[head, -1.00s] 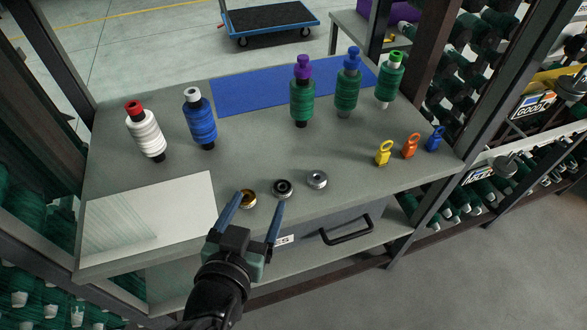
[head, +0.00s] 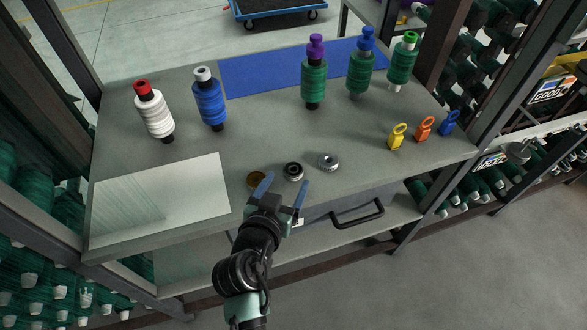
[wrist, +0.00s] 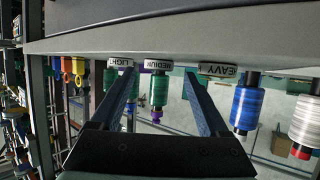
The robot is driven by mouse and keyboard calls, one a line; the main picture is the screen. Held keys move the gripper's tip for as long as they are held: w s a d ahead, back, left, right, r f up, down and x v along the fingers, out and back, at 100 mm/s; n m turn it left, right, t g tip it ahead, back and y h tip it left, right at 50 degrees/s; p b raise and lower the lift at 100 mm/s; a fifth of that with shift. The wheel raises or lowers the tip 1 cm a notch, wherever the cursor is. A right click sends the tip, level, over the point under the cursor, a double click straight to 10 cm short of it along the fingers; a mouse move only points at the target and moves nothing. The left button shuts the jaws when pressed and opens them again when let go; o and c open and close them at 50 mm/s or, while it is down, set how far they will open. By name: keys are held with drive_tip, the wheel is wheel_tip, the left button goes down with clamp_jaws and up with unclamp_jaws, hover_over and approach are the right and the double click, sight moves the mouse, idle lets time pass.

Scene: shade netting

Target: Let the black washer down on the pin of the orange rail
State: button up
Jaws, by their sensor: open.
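The black washer (head: 293,171) lies on the grey table near its front edge, between a brass washer (head: 256,179) and a silver washer (head: 328,162). In the wrist view it is the middle ring, labelled MEDIUM (wrist: 158,65). My gripper (head: 284,184) is open and empty in front of the black washer, its fingers apart and pointing at it. An orange ring-topped piece (head: 424,128) stands at the table's right, between a yellow one (head: 397,136) and a blue one (head: 448,122). I cannot make out an orange rail or a pin.
Several thread spools stand at the back, including a white one (head: 154,112) and a blue one (head: 209,100). A blue mat (head: 260,80) lies behind. A pale glossy panel (head: 160,200) is at the front left. The table's middle is clear.

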drive_tip(key=shift+x, duration=1.05)
clamp_jaws()
